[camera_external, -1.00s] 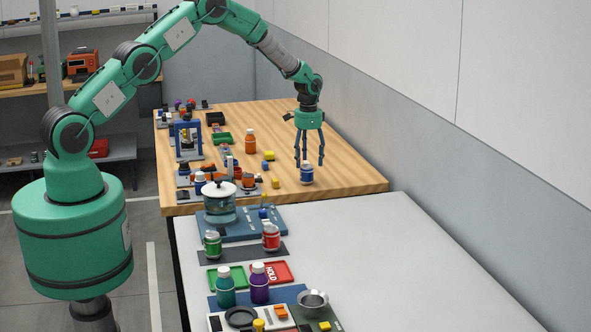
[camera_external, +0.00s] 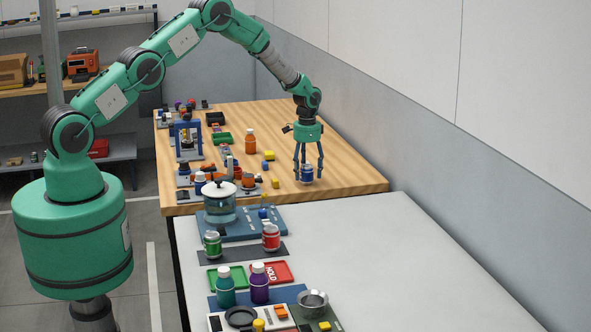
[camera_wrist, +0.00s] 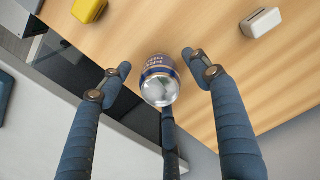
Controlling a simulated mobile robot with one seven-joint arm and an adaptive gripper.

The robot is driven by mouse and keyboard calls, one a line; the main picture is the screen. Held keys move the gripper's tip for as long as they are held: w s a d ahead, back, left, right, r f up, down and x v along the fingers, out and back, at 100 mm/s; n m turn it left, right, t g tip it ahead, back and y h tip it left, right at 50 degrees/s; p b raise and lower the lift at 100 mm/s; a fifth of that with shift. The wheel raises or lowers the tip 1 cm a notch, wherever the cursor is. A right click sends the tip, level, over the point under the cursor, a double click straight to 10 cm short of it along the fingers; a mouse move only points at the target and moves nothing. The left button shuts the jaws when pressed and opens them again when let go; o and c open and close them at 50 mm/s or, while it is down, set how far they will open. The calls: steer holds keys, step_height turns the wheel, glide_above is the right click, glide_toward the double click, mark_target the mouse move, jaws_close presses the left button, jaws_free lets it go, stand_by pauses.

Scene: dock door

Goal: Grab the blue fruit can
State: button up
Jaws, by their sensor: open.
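The blue fruit can (camera_external: 307,173) stands upright on the wooden table near its front right edge. In the wrist view the can (camera_wrist: 159,82) shows its silver top and a blue label, lying between the fingers. My gripper (camera_external: 308,172) is open and lowered over the can, its fingers spread around it. In the wrist view my gripper (camera_wrist: 158,76) has one finger left of the can, one right and one below it in the picture. The side fingers are clear of the can; whether the lower finger touches it, I cannot tell.
A yellow block (camera_external: 269,156) and an orange bottle (camera_external: 250,142) stand to the left on the wooden table (camera_external: 345,181). A white block (camera_wrist: 261,22) shows in the wrist view. The grey wall (camera_external: 400,150) runs along the right. The white table (camera_external: 400,260) is mostly clear on its right.

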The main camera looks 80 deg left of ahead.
steer(key=shift+f, duration=0.65)
steer(key=c, duration=1.3)
steer(key=shift+r, duration=0.15)
steer(key=shift+c, duration=0.2)
steer(key=shift+r, duration=0.65)
step_height(320, 180, up, 2)
steer(key=shift+r, duration=0.1)
steer(key=s+d, duration=0.2)
steer(key=s, duration=0.2)
steer(key=s+d+r, duration=0.1)
steer(key=s+d, duration=0.1)
steer(key=s, duration=0.3)
steer(key=s+d, duration=0.2)
steer(key=s, duration=0.3)
steer(key=shift+s+d+r, duration=0.15)
steer(key=shift+s+d, duration=0.1)
steer(key=shift+d, duration=0.05)
